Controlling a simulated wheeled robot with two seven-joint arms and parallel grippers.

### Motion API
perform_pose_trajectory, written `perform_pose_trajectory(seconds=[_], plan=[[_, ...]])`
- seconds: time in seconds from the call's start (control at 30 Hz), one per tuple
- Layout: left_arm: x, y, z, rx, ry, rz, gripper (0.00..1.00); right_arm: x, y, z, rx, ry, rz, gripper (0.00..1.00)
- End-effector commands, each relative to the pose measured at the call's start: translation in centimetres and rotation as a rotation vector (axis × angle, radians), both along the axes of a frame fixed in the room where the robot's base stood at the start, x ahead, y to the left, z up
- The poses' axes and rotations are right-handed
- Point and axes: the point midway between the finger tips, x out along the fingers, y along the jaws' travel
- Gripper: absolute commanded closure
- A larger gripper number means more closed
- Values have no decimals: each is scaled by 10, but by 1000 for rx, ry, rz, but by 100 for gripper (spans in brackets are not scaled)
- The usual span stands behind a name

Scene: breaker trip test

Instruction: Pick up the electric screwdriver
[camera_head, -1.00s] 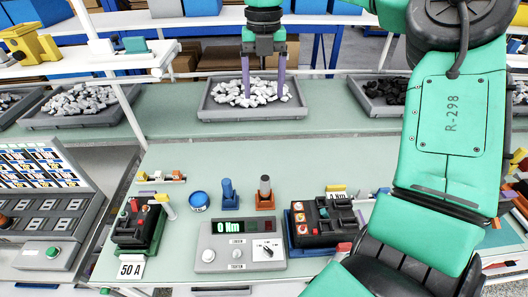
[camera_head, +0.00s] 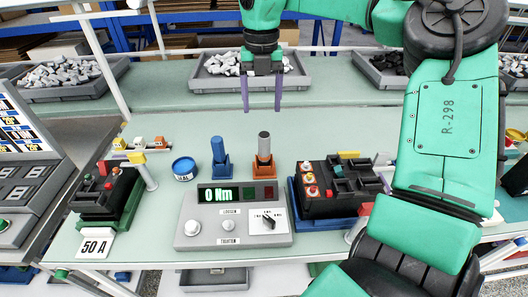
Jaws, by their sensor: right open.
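My right gripper (camera_head: 261,108) points down in the upper middle, with its two purple fingers apart and nothing between them. It is above the bench and in front of the far tray in the picture. Below it, a grey-topped, upright tool (camera_head: 264,147) stands in an orange holder (camera_head: 264,168). A blue upright tool (camera_head: 218,150) stands beside it in a blue holder (camera_head: 221,170). I cannot tell for sure which of the two is the electric screwdriver. Neither touches the gripper. My left gripper is not in view.
A grey control box (camera_head: 205,228) reading 0 Nm sits in front of the holders. A breaker unit (camera_head: 335,190) is to its right, another (camera_head: 107,195) with a 50 A card to its left. A blue tin (camera_head: 184,168) and a tray of grey pieces (camera_head: 205,75) are nearby.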

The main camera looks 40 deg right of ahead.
Motion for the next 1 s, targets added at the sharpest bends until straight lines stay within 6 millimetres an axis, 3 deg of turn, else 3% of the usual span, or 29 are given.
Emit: perform_pose_trajectory(seconds=[0.2, 0.37, 0.53, 0.63, 0.8, 0.87, 1.0], plan=[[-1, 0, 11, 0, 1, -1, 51, -1, 0, -51, 1, 5, 0, 24], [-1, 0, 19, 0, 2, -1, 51, -3, 0, -70, 2, 5, 1, 24], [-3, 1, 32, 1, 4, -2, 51, -8, -1, -103, 1, 5, -1, 24], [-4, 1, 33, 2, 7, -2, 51, -7, -1, -113, 0, 2, -1, 24], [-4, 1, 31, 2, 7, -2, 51, -7, -1, -115, 0, 0, -1, 24], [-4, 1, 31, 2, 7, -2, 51, -7, -1, -115, 0, 0, -1, 43], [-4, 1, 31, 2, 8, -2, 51, -7, -1, -115, 0, 0, -1, 96]])
